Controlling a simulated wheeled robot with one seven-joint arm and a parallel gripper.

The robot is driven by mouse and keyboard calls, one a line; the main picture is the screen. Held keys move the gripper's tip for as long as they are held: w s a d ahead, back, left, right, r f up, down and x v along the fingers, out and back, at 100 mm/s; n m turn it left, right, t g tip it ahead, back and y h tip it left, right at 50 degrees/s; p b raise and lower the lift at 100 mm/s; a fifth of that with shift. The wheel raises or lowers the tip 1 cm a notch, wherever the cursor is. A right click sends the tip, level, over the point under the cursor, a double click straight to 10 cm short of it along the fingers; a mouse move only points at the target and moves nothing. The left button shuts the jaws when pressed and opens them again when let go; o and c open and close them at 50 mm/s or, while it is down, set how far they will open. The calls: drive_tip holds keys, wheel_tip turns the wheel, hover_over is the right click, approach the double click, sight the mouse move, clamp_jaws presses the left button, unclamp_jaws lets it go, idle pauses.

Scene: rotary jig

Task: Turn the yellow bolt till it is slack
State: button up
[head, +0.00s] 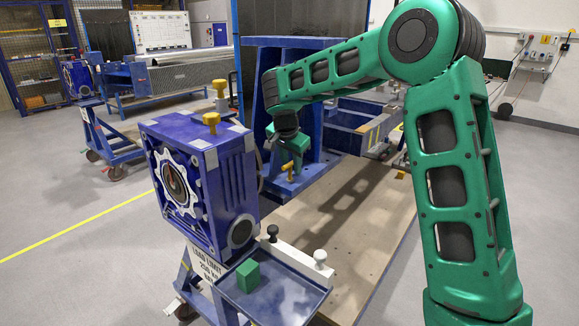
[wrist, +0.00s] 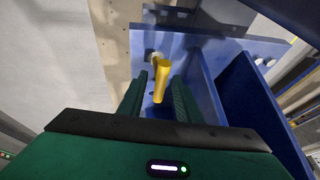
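The yellow bolt (wrist: 162,80) stands up from a blue plate in the wrist view, with a pale round piece beside its far end. It also shows in the head view (head: 290,167), just below my green gripper (head: 284,150). My gripper (wrist: 160,88) is open, with one finger on each side of the bolt. A gap shows between the bolt and each finger, so it is not clamped. The bolt's lower end is partly hidden in the wrist view.
A blue gearbox-like unit (head: 205,170) with yellow knobs stands to the left of my gripper. In front are a blue tray (head: 275,301) with a green block (head: 248,276) and a white bar with knobs. A tall blue bracket (head: 266,95) rises close behind my gripper.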

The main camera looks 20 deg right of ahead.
drive_tip(key=shift+c, duration=0.3)
clamp_jaws()
